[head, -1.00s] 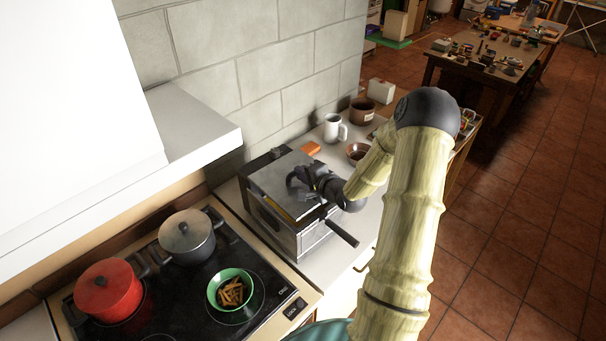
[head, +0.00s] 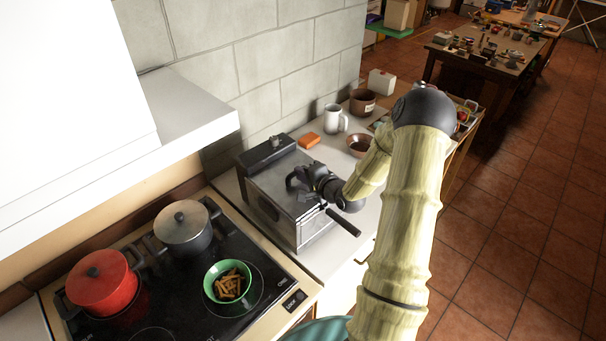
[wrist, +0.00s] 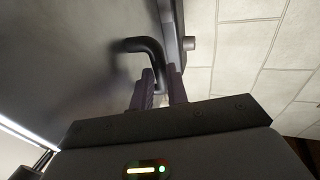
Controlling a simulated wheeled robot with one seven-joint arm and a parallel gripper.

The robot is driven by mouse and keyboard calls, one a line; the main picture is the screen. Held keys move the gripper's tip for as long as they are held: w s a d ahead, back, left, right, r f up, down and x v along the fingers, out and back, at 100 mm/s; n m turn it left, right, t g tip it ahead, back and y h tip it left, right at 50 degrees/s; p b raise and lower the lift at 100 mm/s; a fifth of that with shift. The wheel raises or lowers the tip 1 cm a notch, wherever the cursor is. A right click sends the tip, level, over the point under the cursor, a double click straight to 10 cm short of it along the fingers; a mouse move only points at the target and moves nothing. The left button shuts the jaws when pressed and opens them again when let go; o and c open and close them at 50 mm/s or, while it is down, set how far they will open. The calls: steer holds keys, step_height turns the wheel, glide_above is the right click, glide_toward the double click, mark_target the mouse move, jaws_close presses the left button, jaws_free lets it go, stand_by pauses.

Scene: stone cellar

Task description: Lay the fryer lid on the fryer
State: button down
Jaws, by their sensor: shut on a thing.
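The grey metal fryer lid (head: 272,183) lies over the top of the fryer (head: 317,230), with no clear gap between them in the head view. My gripper (head: 302,181) is above the lid, shut on its dark handle. In the wrist view, my gripper's fingers (wrist: 161,85) close on the bent black handle (wrist: 143,46), beside the flat grey lid (wrist: 70,60). My gripper and wrist hide part of the lid's right side. The fryer's basket handle (head: 343,222) sticks out at the front.
The hob at left holds a red pot (head: 103,283), a grey pot (head: 186,230) and a green bowl of fries (head: 228,281). An orange block (head: 308,140), white mug (head: 334,119) and brown bowl (head: 360,146) stand beyond the fryer. The stone wall is close behind.

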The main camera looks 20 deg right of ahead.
steer(key=c, duration=1.3)
jaws_free()
steer(key=shift+s, duration=0.1)
steer(key=b+v, duration=0.3)
steer(key=v, duration=1.4)
steer(key=shift+r, duration=0.2)
steer(key=shift+d+f, duration=0.1)
